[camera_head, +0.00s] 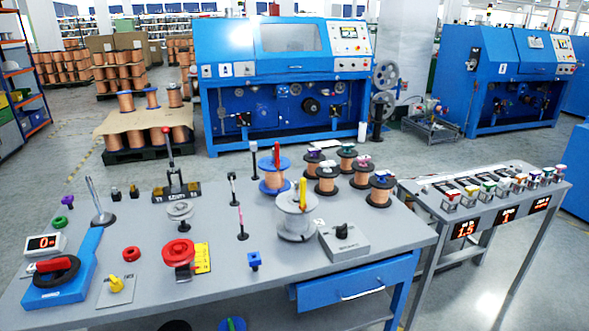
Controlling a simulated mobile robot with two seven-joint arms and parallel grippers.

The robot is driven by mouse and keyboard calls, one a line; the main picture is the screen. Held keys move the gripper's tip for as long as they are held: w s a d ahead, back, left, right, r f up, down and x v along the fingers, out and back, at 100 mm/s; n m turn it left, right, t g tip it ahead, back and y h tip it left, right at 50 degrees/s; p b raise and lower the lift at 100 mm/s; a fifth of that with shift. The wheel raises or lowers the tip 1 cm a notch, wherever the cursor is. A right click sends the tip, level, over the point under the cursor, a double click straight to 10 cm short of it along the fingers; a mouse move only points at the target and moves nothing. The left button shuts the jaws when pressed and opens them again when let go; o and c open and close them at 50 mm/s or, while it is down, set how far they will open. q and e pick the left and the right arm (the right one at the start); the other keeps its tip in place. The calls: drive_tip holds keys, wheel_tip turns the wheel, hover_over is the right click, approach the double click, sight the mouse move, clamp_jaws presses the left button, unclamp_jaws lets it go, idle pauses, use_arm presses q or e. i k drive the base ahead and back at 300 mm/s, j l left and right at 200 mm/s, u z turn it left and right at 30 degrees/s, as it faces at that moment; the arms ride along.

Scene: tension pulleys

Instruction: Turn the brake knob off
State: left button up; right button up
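A grey box with a black rotary knob (342,230) on top stands at the right front of the grey workbench (225,295). There are small markings by the knob, too small to read. A yellow knob (117,285) sits on a light grey plate at the left front of the bench. I cannot tell from labels which of the two is the brake knob, nor read either setting. Neither of my grippers shows in this view, and nothing touches either knob.
A silver spool (296,222) and copper spools (327,178) stand behind the black-knob box. A red pulley (180,256), a red ring (131,254) and a blue device with a black wheel (62,270) occupy the left. A side table (490,205) stands right.

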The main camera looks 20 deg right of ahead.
sight(341, 232)
drive_tip(key=i+l, duration=1.05)
drive_tip(key=l, duration=0.25)
